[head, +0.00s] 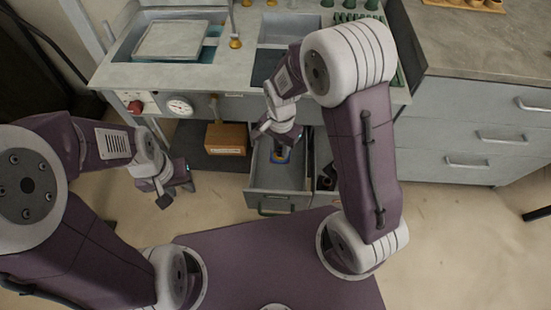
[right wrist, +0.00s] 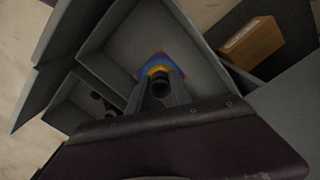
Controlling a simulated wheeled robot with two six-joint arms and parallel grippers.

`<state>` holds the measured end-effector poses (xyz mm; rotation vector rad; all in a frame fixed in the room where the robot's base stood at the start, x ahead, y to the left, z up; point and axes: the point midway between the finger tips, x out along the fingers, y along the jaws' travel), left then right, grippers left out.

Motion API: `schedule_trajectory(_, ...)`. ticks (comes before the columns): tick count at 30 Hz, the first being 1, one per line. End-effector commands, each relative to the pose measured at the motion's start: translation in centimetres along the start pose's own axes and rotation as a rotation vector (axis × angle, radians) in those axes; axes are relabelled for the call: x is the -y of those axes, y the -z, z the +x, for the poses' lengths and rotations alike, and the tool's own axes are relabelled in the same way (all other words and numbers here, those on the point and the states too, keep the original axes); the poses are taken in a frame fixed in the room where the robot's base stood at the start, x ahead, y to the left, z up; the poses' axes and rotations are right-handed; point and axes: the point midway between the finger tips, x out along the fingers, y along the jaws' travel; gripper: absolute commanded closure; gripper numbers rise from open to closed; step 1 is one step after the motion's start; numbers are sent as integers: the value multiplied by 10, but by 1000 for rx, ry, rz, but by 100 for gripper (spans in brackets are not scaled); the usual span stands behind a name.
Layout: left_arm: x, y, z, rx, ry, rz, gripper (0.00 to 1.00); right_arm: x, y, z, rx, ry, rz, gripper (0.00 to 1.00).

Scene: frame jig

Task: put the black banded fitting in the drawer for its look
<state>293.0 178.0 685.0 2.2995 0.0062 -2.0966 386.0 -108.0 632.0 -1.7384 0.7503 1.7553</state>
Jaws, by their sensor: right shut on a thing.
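The black fitting (right wrist: 161,84) sits between the fingertips of my right gripper (right wrist: 160,92) in the right wrist view; its bands cannot be made out. My right gripper also shows in the head view (head: 284,146), shut on the fitting, inside or just over the open grey drawer (head: 262,178). A blue, orange and yellow patch (right wrist: 158,64) shows beside the fitting, against the drawer floor; whether the fitting touches the floor is unclear. My left gripper (head: 176,191) is empty, its fingers apart, left of the drawer.
A second open compartment (right wrist: 72,105), right of the drawer in the head view, holds dark round pieces (right wrist: 109,107). A brown box (head: 226,138) stands on a dark shelf left of the drawer. The workbench (head: 120,75) is above; a closed grey cabinet (head: 470,120) is at right.

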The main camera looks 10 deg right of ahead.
Motion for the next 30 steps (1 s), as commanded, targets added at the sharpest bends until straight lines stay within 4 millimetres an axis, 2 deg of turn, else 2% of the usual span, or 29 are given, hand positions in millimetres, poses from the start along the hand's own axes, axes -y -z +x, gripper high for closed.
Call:
schedule_trajectory(1, 0, -1, 6, 0, 0, 0, 64, 0, -1, 7, 0, 0, -1, 100)
schedule_trajectory(6, 0, -1, 7, 0, 0, 0, 64, 0, -1, 9, 1, -1, -2, 100)
schedule_trajectory(12, 1, -3, 30, 0, 0, 0, 64, -1, -1, 56, 2, -4, -3, 100)
schedule_trajectory(14, 1, -4, 33, 0, 0, 0, 64, 0, -1, 64, 1, -2, -3, 100)
schedule_trajectory(20, 1, -4, 34, 0, 0, 0, 64, 0, -1, 70, 0, -1, -3, 100)
schedule_trajectory(27, 1, -6, 53, 0, 0, 0, 64, 0, -1, 108, 1, -2, -3, 100)
schedule_trajectory(30, 1, -5, 50, 0, 0, 0, 64, 0, -1, 106, 0, 0, -3, 100)
